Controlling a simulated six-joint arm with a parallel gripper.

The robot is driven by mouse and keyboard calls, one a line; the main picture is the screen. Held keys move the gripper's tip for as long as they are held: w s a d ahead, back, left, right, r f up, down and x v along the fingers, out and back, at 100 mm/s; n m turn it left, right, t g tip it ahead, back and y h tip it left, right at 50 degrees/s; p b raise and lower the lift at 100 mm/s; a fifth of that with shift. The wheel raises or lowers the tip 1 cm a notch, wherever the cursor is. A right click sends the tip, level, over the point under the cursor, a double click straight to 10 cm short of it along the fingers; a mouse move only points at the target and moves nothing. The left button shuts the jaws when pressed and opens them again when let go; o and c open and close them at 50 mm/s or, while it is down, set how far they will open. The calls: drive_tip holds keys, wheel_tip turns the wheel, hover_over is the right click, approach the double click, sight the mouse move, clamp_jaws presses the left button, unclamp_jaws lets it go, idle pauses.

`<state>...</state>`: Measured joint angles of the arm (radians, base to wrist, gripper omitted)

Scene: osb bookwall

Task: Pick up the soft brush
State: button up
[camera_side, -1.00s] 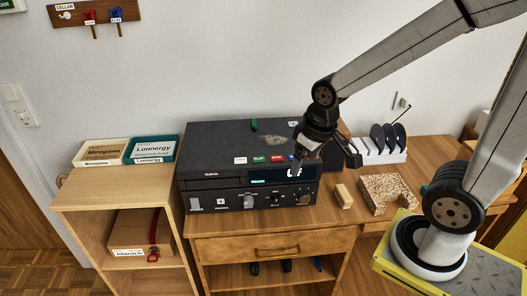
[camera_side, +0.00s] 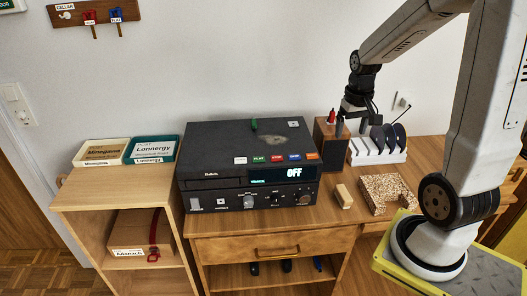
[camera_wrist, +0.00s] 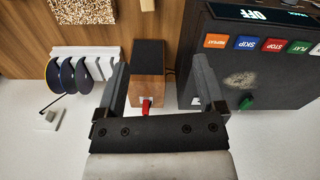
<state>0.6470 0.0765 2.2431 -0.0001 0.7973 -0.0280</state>
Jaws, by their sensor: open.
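No thing is plainly recognizable as the soft brush. A small red upright piece (camera_side: 332,116) stands at the back of the wooden speaker-like box (camera_side: 327,155); it also shows between my fingers in the wrist view (camera_wrist: 146,106). A similar green piece (camera_side: 254,124) is at the back of the black deck (camera_side: 235,155). A pale wooden block (camera_side: 344,197) lies on the desk right of the deck; I cannot tell whether it has bristles. My gripper (camera_side: 354,122) is open and empty, pointing down above the speaker box's right side. The box lies between its fingers in the wrist view (camera_wrist: 161,64).
A white rack with dark discs (camera_side: 378,150) stands right of the speaker box. A speckled notched block (camera_side: 387,194) lies in front of it. The deck's top has a dusty patch (camera_side: 273,140) and coloured labels. A lower shelf unit with trays (camera_side: 103,153) stands left.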

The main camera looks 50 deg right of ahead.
drive_tip(key=s+d+f+m, duration=0.1)
drive_tip(key=d, duration=0.1)
hover_over(344, 192)
drive_tip(key=f, duration=1.4)
drive_tip(key=shift+s+a+f, duration=0.1)
drive_tip(key=shift+a+f, duration=0.15)
drive_tip(key=shift+f, duration=0.7)
drive_tip(key=shift+f, duration=1.3)
drive_tip(key=shift+d+f, duration=0.2)
drive_tip(key=shift+f, duration=2.4)
